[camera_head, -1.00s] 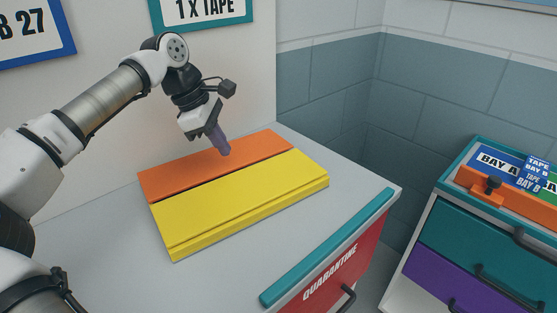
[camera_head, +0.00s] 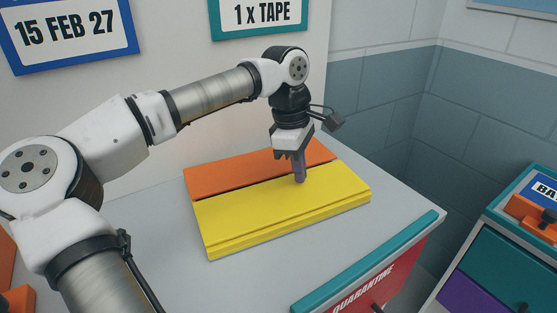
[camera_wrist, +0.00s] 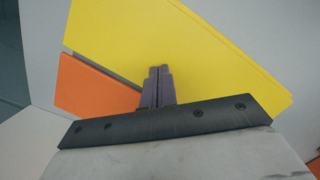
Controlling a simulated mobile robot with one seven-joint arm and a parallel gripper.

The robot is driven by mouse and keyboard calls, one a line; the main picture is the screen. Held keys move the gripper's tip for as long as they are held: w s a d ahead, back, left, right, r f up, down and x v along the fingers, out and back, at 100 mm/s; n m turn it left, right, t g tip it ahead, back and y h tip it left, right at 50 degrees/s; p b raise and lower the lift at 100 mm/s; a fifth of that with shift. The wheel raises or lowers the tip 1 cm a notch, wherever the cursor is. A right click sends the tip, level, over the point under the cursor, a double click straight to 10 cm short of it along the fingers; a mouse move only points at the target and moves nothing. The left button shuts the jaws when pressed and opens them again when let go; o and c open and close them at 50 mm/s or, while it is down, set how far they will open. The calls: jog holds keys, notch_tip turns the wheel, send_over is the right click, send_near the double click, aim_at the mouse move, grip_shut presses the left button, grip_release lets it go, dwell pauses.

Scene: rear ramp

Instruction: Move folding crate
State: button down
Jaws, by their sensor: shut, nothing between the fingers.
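The folding crate lies flat on the grey counter, with a wide yellow panel (camera_head: 275,215) at the front and a narrower orange panel (camera_head: 222,176) behind it. A dark gap runs between the two panels. My gripper (camera_head: 299,181) is shut and empty, pointing down over the yellow panel near the gap. I cannot tell whether its tips touch the panel. In the wrist view, the shut fingers (camera_wrist: 158,72) lie over the yellow panel (camera_wrist: 185,45), with the orange panel (camera_wrist: 85,88) to the left. The gripper hides part of the crate there.
The grey counter (camera_head: 265,280) is bare in front of the crate. A teal edge strip (camera_head: 370,260) tops the red quarantine drawer (camera_head: 375,285) at front right. A cabinet (camera_head: 510,250) with teal and purple drawers stands at right. Walls close off the back.

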aim_at(279, 180)
jog(key=shift+a+f+b, duration=0.15)
jog(key=shift+f+b, duration=0.15)
jog(key=shift+f, duration=0.4)
jog(key=shift+f, duration=0.1)
jog(key=shift+w+a+p, duration=0.1)
jog(key=shift+w+a, duration=0.1)
jog(key=shift+a, duration=0.5)
jog(key=shift+w+a+p, duration=0.1)
jog(key=shift+w+a, duration=0.15)
jog(key=shift+a, duration=0.4)
jog(key=shift+w+a+p, duration=0.1)
jog(key=shift+w+a, duration=0.1)
jog(key=shift+a, duration=0.5)
jog(key=shift+w+r+p, duration=0.15)
jog(key=shift+r+p, duration=0.5)
jog(key=shift+d, duration=0.15)
